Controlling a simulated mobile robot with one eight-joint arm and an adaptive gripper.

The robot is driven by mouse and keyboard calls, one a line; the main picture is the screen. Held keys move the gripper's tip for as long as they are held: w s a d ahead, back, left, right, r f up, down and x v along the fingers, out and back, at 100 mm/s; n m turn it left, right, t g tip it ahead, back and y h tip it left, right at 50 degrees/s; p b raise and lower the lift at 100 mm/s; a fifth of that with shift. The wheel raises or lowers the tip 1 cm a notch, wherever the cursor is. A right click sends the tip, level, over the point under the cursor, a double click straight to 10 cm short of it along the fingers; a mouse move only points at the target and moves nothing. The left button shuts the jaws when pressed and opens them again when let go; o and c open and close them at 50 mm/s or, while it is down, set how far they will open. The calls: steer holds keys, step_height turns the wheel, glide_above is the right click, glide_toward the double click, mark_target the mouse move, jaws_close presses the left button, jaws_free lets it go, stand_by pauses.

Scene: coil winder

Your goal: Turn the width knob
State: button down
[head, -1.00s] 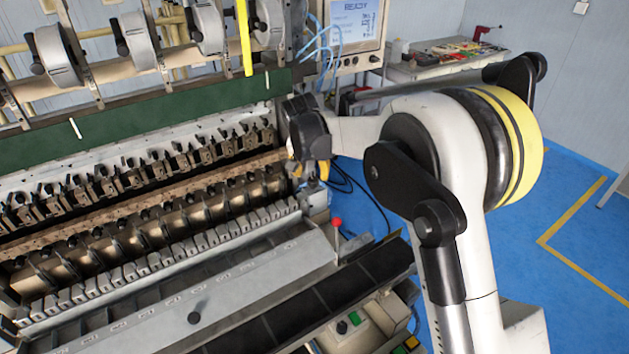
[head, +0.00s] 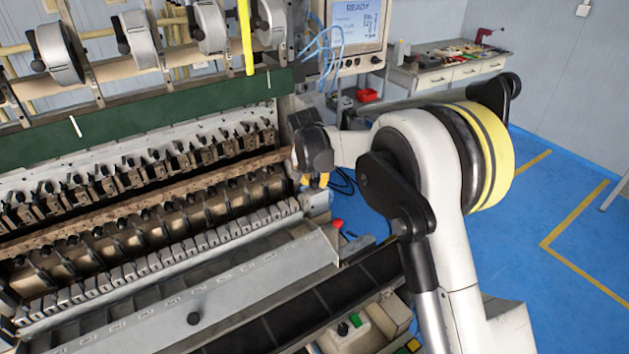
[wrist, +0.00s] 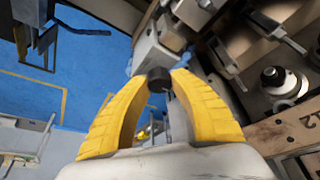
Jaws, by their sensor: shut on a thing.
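The width knob (wrist: 159,80) appears to be the small dark round knob in the wrist view, at the end of a grey metal block. My gripper (wrist: 158,88) has its two yellow fingers closed around this knob, with the tips on either side of it. In the head view my gripper (head: 319,180) is at the right end of the coil winder (head: 190,275), beside its row of clamps. There the knob is hidden behind my wrist and fingers.
A red-topped lever (head: 338,224) stands just below my gripper. The screen (head: 357,25) reads READY. A workbench (head: 440,75) with tools stands behind my arm. Blue floor (head: 560,220) is clear at the right. In the wrist view, machine parts (wrist: 285,85) crowd the right side.

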steer(key=n+y, duration=0.1)
steer(key=n, duration=0.3)
steer(key=shift+d+n+y+b, duration=0.1)
steer(key=shift+n+y+b, duration=0.25)
steer(key=shift+n+y, duration=0.05)
steer(key=n+y, duration=0.1)
steer(key=n, duration=0.1)
steer(key=n+g, duration=0.1)
steer(key=n, duration=0.1)
steer(key=shift+n+y, duration=0.4)
stand_by(0.4)
steer(key=c, duration=1.1)
jaws_free()
steer(key=v, duration=1.2)
steer(key=shift+w, duration=0.1)
